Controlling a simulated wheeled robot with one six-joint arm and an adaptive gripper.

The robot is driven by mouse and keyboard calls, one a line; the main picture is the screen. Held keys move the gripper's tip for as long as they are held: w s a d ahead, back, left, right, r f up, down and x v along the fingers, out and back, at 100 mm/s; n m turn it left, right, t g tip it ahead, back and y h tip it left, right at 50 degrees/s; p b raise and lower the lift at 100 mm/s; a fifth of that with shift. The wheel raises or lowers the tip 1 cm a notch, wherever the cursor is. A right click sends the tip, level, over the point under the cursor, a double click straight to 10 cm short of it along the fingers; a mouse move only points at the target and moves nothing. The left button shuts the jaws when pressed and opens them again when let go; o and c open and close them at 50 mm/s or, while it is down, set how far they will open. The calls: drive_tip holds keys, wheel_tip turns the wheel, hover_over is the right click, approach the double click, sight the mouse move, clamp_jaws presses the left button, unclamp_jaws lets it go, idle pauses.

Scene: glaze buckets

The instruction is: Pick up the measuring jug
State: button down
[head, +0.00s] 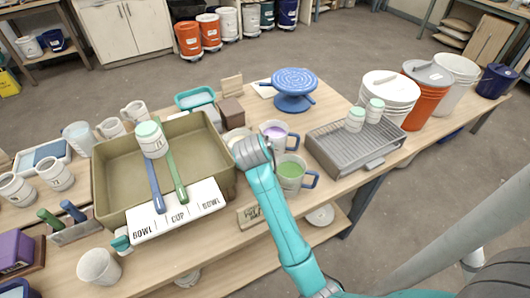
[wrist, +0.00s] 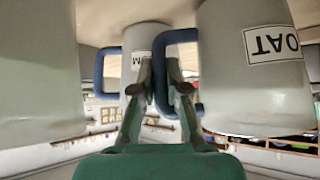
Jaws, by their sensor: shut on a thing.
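A grey-white jug (head: 232,137) with pale contents stands on the table right of the tray, partly hidden behind my gripper (head: 256,152). In the wrist view, which is upside down, a near jug (wrist: 268,85) bears a label whose visible letters read "OAT", and its blue handle (wrist: 180,38) lies between my fingers. My gripper (wrist: 160,85) is shut on that handle. I take both views to show the same jug. Beside it stand a jug with purple glaze (head: 274,129) and a jug with green glaze (head: 291,173), both with blue handles.
A grey ridged rack (head: 340,150) holding two cups is at right. A blue banding wheel (head: 294,85) stands behind the jugs. Several buckets (head: 426,90) stand at far right.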

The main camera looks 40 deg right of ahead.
wheel_tip(320, 180, up, 16)
idle(1.2)
drive_tip(key=shift+r, duration=0.1)
idle(1.4)
